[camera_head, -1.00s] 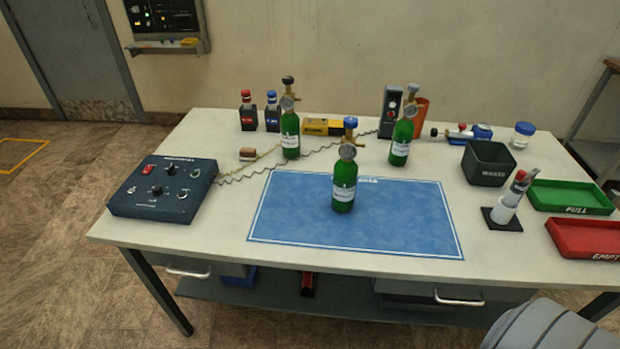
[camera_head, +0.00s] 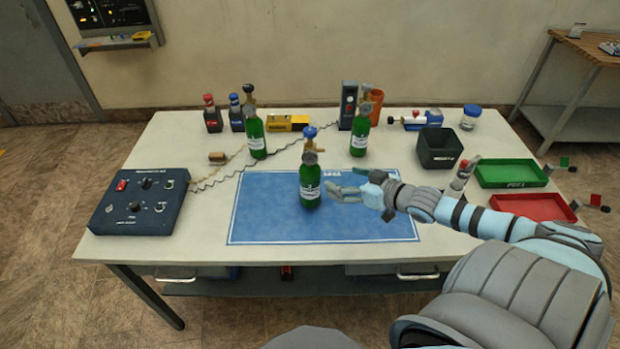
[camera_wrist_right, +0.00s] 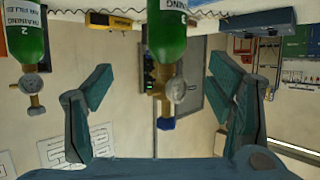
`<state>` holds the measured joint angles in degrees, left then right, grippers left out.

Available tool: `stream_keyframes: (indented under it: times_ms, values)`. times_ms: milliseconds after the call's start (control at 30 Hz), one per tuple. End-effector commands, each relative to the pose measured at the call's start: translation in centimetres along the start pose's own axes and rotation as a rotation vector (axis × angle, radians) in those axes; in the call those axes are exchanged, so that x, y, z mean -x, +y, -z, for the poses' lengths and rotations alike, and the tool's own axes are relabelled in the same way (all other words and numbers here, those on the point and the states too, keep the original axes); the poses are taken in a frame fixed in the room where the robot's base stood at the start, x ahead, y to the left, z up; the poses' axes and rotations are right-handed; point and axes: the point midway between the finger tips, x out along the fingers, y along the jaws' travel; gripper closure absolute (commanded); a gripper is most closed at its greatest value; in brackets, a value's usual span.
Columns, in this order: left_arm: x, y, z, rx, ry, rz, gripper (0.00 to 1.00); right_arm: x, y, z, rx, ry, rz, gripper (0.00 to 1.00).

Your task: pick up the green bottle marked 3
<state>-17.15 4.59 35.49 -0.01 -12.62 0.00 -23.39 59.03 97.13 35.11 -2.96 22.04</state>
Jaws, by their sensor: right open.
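A green bottle with a blue valve knob and a gauge (camera_head: 310,185) stands upright on the blue mat (camera_head: 260,225). Its label number is too small to read in the head view. In the wrist view, which is upside down, this bottle (camera_wrist_right: 167,40) hangs between the fingers with its label cut off. Two more green bottles stand behind, one at the left (camera_head: 257,138) and one at the right (camera_head: 359,138). A bottle marked 2 (camera_wrist_right: 25,40) shows at the left of the wrist view. My right gripper (camera_head: 346,182) is open, just right of the blue-knobbed bottle.
A dark control box (camera_head: 140,203) sits at the left with cords running from it. A black bin (camera_head: 438,149), a grey device (camera_head: 459,183), a green tray (camera_head: 510,173) and a red tray (camera_head: 532,206) are at the right. The mat's front is clear.

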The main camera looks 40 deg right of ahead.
Motion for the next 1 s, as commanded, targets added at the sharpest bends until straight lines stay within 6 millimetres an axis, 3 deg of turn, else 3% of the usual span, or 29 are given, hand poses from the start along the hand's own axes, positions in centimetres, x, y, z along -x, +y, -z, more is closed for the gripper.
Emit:
stream_keyframes:
  times_ms: [33,100,333,567,800,1000]
  values:
    - [-2.2,0.2,-0.2,0.0,0.0,0.0,0.51,-1.1,0.0,-1.1,0.001,0.004,0.001,0.25]
    - [-4.4,0.4,-0.5,0.0,0.0,0.0,0.51,-2.4,-0.1,-1.5,0.002,0.004,0.003,0.25]
    - [-10.6,0.8,-1.1,0.0,-0.001,0.0,0.51,-7.0,-0.1,-1.6,-0.002,0.005,0.001,0.25]
    - [-11.5,0.9,-1.2,0.0,0.0,-0.001,0.51,-9.7,-0.3,-0.8,-0.004,0.003,0.0,0.25]
    - [-12.6,1.0,-1.3,0.0,0.0,-0.001,0.51,-13.8,-0.9,-1.0,-0.002,0.0,0.0,0.25]
    - [-12.4,1.0,-1.2,0.0,0.0,-0.001,0.51,-13.9,-0.8,-0.9,0.003,-0.003,0.0,0.25]
